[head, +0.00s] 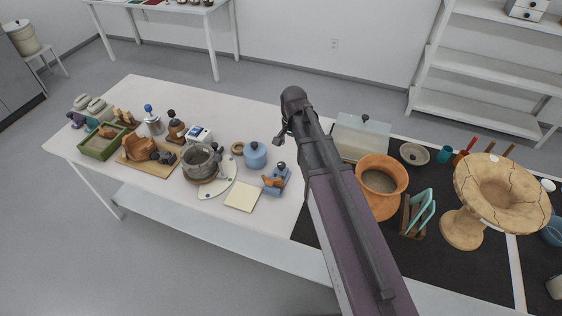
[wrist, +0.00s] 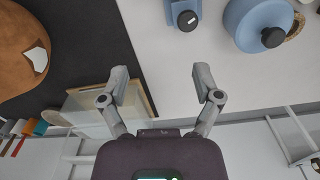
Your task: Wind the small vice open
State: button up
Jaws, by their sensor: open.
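The small vice (head: 276,180) is blue and stands on the white table, left of my arm in the head view. An orange-brown sherd (head: 272,182) shows at its jaws, and a dark knob tops it. In the wrist view part of the vice (wrist: 174,11) shows at the top edge, with its black round knob (wrist: 187,20); the rest is cut off. My gripper (wrist: 160,76) is open and empty, its two fingers spread wide, apart from the vice. In the head view my arm mostly hides the gripper.
A blue lidded pot (head: 255,155) stands close to the vice and also shows in the wrist view (wrist: 252,28). A cream pad (head: 241,196) and a round plate (head: 222,188) lie to the left. An orange pot (head: 381,205) stands on the black mat, right of my arm.

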aim_at(281, 164)
jog(key=shift+m, duration=0.8)
jog(key=w+a, duration=0.3)
jog(key=shift+a+r, duration=0.2)
jog(key=shift+r, duration=0.1)
jog(key=shift+f, duration=0.2)
notch_tip(281, 164, down, 13)
jog(key=b, duration=1.3)
jog(key=shift+f, duration=0.2)
grip_shut()
